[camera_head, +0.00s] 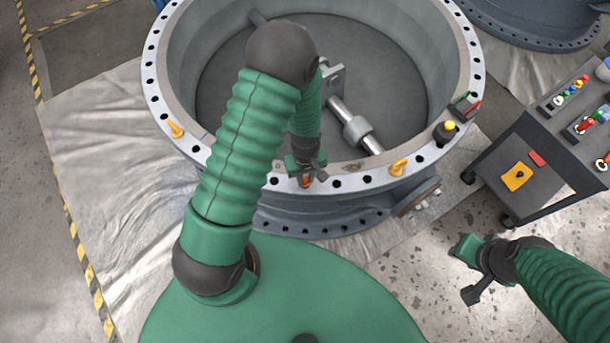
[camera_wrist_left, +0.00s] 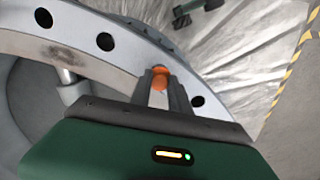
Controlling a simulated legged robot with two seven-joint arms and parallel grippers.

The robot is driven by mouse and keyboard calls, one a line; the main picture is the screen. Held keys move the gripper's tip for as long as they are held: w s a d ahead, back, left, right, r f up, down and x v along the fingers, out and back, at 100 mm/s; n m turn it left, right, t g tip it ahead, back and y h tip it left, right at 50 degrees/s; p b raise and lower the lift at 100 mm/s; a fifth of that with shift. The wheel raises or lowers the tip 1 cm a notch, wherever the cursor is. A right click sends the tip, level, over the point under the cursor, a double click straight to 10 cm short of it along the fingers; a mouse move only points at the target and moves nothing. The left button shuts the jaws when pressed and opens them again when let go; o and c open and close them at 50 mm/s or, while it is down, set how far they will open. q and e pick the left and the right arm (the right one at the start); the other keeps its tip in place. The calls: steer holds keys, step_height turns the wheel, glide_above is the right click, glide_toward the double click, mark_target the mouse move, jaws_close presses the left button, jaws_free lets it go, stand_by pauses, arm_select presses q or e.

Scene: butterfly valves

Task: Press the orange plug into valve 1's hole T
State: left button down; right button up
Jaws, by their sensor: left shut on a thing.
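Valve 1 (camera_head: 462,62) is the large grey ring with a flange full of dark holes, in the middle of the head view. My left gripper (camera_head: 306,176) is at the near part of the flange, shut on the orange plug (camera_head: 305,182). In the left wrist view the plug (camera_wrist_left: 160,77) sits between the fingers, over the flange (camera_wrist_left: 112,66). Its lower end is hidden, so I cannot tell how deep it is in a hole. No letter T is readable. My right gripper (camera_head: 470,270) is open and empty, over the floor at the right.
Yellow-orange plugs stand in the flange at left (camera_head: 175,130) and right (camera_head: 398,168). A yellow-topped black item (camera_head: 446,130) and a small dark item (camera_head: 465,104) rest on the flange. A cart (camera_head: 545,150) with coloured parts stands right. Another valve (camera_head: 540,25) is behind.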

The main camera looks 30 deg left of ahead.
arm_select(q)
steer(key=shift+d, duration=0.15)
steer(key=shift+f, duration=0.2)
steer(key=shift+f+b, duration=0.4)
steer(key=shift+f, duration=0.1)
stand_by(0.5)
steer(key=shift+f, duration=0.1)
steer(key=shift+f+b, duration=0.3)
steer(key=shift+f, duration=0.1)
steer(key=c, duration=0.7)
jaws_free()
steer(key=shift+o, duration=0.2)
steer(key=shift+r, duration=0.1)
